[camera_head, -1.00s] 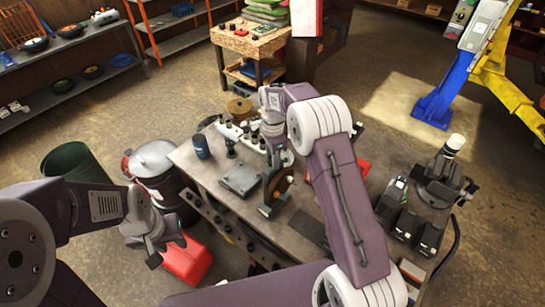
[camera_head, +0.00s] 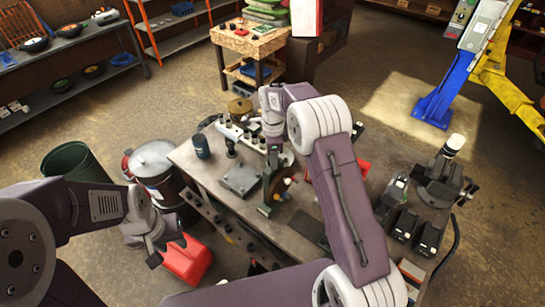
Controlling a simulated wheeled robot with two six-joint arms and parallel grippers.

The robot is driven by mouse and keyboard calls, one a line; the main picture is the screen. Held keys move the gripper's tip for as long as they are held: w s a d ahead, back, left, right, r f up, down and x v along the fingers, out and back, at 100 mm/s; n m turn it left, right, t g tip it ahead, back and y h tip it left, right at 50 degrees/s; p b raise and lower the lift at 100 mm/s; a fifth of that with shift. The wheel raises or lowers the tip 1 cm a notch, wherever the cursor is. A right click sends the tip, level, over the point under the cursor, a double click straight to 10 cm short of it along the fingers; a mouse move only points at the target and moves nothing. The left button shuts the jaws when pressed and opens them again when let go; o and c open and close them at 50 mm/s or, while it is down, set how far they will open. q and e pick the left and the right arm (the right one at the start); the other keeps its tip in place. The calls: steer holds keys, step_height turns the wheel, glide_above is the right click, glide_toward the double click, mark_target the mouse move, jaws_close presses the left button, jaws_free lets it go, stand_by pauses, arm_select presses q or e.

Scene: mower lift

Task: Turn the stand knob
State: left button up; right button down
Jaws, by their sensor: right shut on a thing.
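A small stand (camera_head: 266,208) with a dark green base stands on the grey workbench (camera_head: 212,179), and its upper part holds a dark round piece with small orange and pale spots. My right gripper (camera_head: 274,158) comes down over the top of the stand and is shut on the stand knob; the knob itself is mostly hidden by the gripper. My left gripper (camera_head: 168,252) hangs to the left of the bench, above a red can, with its fingers apart and empty.
A flat grey plate (camera_head: 240,178) and a dark cup (camera_head: 201,146) are on the bench near the stand. The red can (camera_head: 187,262) and a lidded metal drum (camera_head: 153,160) stand left of the bench. A black device (camera_head: 440,180) is at the right.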

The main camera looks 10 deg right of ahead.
steer(key=c, duration=0.9)
jaws_free()
steer(key=shift+d, duration=0.15)
steer(key=shift+r, duration=0.1)
step_height(320, 180, up, 8)
steer(key=b, duration=0.2)
steer(key=shift+b, duration=0.4)
steer(key=shift+r, duration=0.4)
